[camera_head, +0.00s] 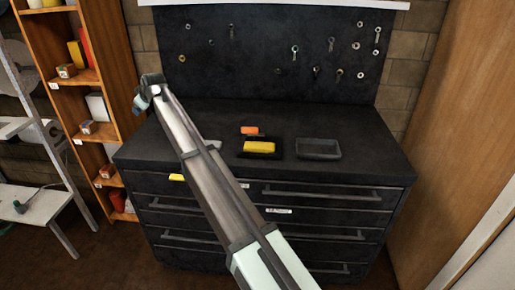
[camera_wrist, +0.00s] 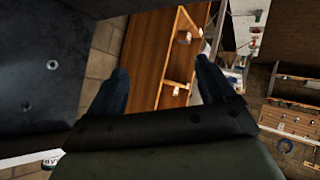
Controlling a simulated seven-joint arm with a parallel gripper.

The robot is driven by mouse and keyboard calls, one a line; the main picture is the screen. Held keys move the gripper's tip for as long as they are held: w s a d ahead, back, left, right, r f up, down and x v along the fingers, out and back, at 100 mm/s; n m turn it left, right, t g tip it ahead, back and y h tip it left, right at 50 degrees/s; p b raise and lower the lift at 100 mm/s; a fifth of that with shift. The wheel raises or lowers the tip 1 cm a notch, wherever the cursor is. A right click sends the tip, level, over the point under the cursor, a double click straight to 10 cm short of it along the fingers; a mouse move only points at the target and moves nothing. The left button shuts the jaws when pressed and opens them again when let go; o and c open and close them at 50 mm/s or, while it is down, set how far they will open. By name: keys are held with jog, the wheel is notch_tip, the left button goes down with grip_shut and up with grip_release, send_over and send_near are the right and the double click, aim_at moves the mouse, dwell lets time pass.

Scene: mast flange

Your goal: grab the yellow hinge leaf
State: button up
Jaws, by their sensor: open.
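A yellow piece (camera_head: 259,147) sits on a dark base on the black bench top, right of my arm in the head view. A smaller yellow piece (camera_head: 177,177) shows at the bench's front, left of my arm. I cannot tell which is the hinge leaf. My gripper (camera_wrist: 160,77) is open in the wrist view, its dark fingers spread with nothing between them. It points toward the wooden shelf and room, away from both yellow pieces. In the head view, my arm's far end is above the bench's back left; its fingers are not clear there. Neither yellow piece shows in the wrist view.
An orange piece (camera_head: 250,130) lies behind the larger yellow one. A dark grey tray (camera_head: 319,149) stands to its right. A black pegboard (camera_head: 270,50) with hanging tools rises behind the bench. A wooden shelf (camera_head: 97,77) stands left. The bench's right end is clear.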

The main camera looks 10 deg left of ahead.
jog(key=w+d+f+n+g+h, duration=0.1)
jog(key=w+d, duration=0.1)
jog(key=d, duration=0.4)
jog(key=w+d+f+g+h, duration=0.1)
jog(key=w+d+h, duration=0.1)
jog(key=d, duration=0.4)
jog(key=n+g+h, duration=0.2)
jog(key=g+h, duration=0.3)
jog(key=g, duration=0.1)
send_over(261, 145)
notch_tip(261, 145, down, 14)
jog(key=shift+a+r, duration=0.1)
jog(key=shift+r, duration=0.05)
jog(key=shift+c, duration=0.5)
jog(key=c, duration=1.4)
